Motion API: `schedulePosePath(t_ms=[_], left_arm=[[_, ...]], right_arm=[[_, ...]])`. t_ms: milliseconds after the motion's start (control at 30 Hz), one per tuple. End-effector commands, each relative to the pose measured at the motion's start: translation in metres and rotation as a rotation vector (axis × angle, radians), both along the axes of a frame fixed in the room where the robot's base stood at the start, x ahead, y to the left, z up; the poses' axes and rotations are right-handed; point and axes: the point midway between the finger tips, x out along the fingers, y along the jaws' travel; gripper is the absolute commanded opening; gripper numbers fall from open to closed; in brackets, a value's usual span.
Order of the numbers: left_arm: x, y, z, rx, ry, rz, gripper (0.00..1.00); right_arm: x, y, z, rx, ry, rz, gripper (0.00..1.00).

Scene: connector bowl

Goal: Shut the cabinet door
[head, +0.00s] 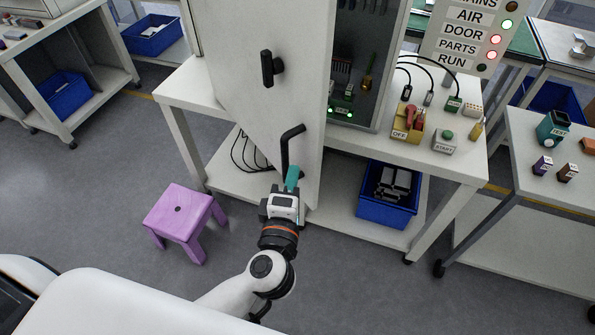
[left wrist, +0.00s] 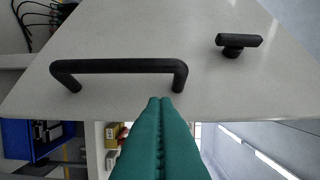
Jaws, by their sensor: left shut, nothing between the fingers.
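The pale cabinet door (head: 300,85) stands open in the head view, swung out in front of the cabinet (head: 392,70), whose inside shows to the right of the door's edge. The door has a black bar handle (head: 290,147) low near its edge and a black T-shaped latch knob (head: 270,68) higher up. My left gripper (head: 292,174), with teal fingers, is shut and empty just below the handle. In the left wrist view its fingertips (left wrist: 160,102) point at the door (left wrist: 130,30), close to one end of the handle (left wrist: 120,68); contact cannot be told. My right gripper is not in view.
A purple stool (head: 180,212) stands on the floor left of my left arm. The bench (head: 455,165) under the cabinet carries a red-and-yellow OFF switch (head: 408,124) and a START button (head: 444,142). A blue bin (head: 388,212) sits on its lower shelf.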

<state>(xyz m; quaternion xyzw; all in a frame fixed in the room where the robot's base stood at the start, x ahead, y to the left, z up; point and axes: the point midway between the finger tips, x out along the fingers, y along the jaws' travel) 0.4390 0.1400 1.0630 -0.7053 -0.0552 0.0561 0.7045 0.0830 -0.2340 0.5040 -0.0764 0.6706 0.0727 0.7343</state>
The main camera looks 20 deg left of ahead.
Motion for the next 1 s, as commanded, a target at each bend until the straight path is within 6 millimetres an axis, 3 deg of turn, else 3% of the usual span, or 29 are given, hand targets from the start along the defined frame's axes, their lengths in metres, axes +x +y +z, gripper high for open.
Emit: schedulePosePath(t_ms=[200, 400, 600, 1000], left_arm=[[0.043, 0.007, 0.003, 0.003, -0.004, 0.001, 0.0], [0.069, 0.011, 0.002, 0.001, -0.002, 0.0, 0.0], [0.078, 0.012, 0.001, 0.0, -0.002, 0.0, 0.0], [0.078, 0.012, 0.0, -0.001, 0.0, 0.006, 0.0]], right_arm=[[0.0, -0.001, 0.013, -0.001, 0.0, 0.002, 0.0], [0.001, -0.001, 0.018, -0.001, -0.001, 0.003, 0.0], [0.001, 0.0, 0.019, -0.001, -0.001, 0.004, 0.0], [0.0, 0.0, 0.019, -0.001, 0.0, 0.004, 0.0]])
